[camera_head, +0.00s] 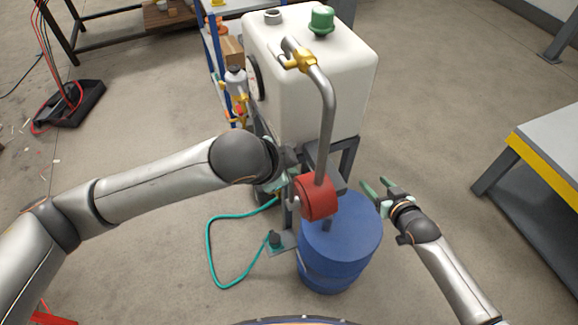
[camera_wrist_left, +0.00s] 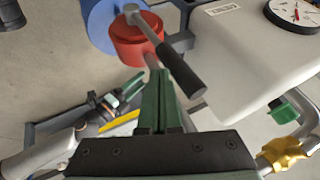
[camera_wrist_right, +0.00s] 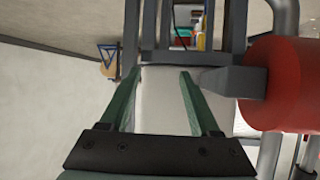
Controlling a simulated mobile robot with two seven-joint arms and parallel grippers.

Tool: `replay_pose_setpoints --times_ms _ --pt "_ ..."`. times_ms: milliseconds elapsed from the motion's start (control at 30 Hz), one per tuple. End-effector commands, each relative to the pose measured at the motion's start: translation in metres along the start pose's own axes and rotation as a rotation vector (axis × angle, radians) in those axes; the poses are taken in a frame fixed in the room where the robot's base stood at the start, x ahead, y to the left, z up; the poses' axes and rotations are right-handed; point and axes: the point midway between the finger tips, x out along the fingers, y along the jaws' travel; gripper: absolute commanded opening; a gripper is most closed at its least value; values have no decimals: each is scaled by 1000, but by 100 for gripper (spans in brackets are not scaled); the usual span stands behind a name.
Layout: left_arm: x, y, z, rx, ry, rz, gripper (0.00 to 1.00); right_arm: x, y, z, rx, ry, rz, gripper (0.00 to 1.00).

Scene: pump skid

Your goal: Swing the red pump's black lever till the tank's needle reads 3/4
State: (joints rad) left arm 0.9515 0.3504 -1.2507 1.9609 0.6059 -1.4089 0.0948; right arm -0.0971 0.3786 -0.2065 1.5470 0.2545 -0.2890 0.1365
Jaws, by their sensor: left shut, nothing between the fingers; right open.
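The red pump (camera_head: 317,197) is mounted on the skid above a blue drum (camera_head: 345,240). Its black lever (camera_wrist_left: 182,68) shows in the left wrist view, slanting from the pump hub toward the white tank (camera_head: 310,85). My left gripper (camera_head: 280,180) is shut and empty by the pump; its green fingers (camera_wrist_left: 158,85) lie right beside the lever, and I cannot tell whether they touch it. The tank's gauge (camera_wrist_left: 295,13) has a white face and red needle, too small to read surely. My right gripper (camera_head: 376,190) is open and empty, right of the pump.
A metal pipe with a yellow valve (camera_head: 303,58) rises from the pump to the tank top. A teal hose (camera_head: 210,250) loops on the floor at left. A yellow-edged table (camera_head: 545,160) stands at right.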

Motion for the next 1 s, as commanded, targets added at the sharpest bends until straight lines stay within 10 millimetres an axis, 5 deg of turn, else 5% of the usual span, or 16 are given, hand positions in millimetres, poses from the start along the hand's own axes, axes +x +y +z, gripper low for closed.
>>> replay_pose_setpoints --times_ms 33,200,400,667,1000 --pt "0 0 0 0 0 0 0 -14 -13 28 22 -54 -9 63" --pt "0 0 0 0 0 0 0 -62 -62 89 33 -173 -46 63" --pt "0 0 0 0 0 0 0 -115 -111 118 7 -233 -82 63" --pt "0 -1 0 -2 -1 3 0 -147 -133 125 -11 -261 -91 63" --pt "4 -32 2 -75 -14 135 0 -173 -126 96 -12 -263 -68 63"
